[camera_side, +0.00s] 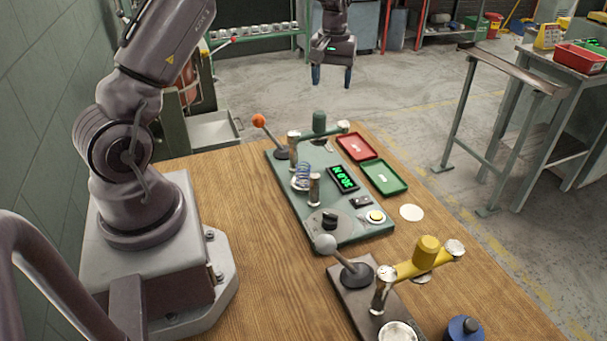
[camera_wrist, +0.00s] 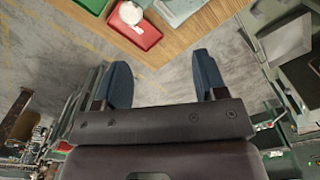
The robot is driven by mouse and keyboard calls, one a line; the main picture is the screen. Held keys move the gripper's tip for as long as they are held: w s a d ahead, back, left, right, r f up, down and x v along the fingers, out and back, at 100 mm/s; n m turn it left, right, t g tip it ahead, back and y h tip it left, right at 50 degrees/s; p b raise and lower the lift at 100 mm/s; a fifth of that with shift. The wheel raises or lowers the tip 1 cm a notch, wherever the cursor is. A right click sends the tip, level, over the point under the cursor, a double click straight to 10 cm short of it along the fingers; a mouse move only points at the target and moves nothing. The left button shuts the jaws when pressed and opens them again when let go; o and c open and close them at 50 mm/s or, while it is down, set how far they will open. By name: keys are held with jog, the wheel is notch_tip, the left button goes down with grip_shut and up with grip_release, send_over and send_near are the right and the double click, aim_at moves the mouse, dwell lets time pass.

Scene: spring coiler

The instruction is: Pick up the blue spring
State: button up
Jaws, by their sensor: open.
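The blue spring (camera_side: 303,176) is a small coil standing on the green coiler board (camera_side: 319,232) between metal posts, in the side view. It does not show in the wrist view. My gripper (camera_side: 332,76) hangs in the air beyond the far end of the table, well above and behind the board. Its two blue fingers are apart, with nothing between them. In the wrist view my gripper (camera_wrist: 166,75) shows both fingers spread over the floor past the table corner.
A red tray (camera_side: 357,146) and a green tray (camera_side: 384,177) lie right of the board. Bare wood lies left.

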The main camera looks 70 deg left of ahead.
jog(key=w+d+m, duration=0.1)
jog(key=d+m, duration=0.1)
jog(key=d, duration=0.7)
jog(key=n+y, duration=0.4)
jog(key=n, duration=0.4)
send_near(304, 167)
jog(key=x, duration=1.1)
jog(key=shift+c, duration=0.4)
jog(key=shift+r, duration=0.1)
jog(key=c, duration=1)
jog(key=shift+r, duration=0.1)
